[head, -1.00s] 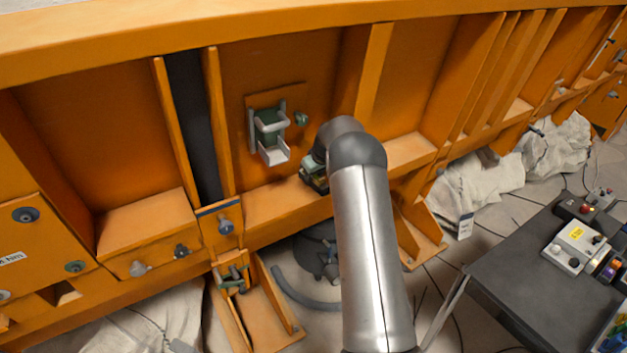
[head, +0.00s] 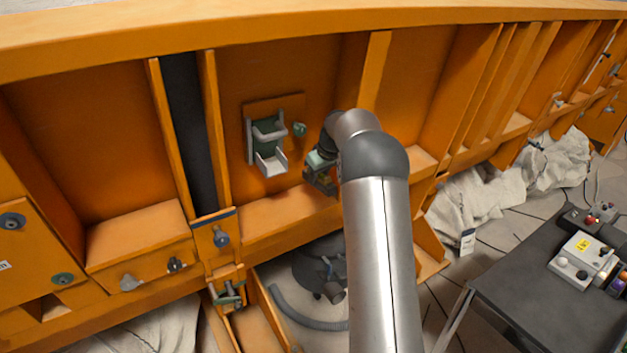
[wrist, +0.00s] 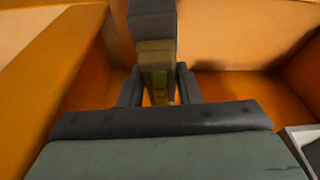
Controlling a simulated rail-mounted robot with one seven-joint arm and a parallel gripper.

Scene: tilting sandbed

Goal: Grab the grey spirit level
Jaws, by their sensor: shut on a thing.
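The grey spirit level (wrist: 153,25) stands out as a grey bar with a yellow-green vial section in the wrist view. My gripper (wrist: 158,90) has one dark finger on each side of it and is shut on it, near its yellow-green part. The level's lower end is hidden behind the gripper body. In the head view my gripper (head: 319,180) is in front of the orange wall, just above the ledge; the level is too small and too covered there to make out clearly.
A green and grey bracket (head: 267,150) is fixed on the orange wall left of my gripper. An upright orange rib (head: 372,75) stands behind my arm. A dark table (head: 540,285) with control boxes is at the lower right. A black vacuum (head: 318,268) stands below the ledge.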

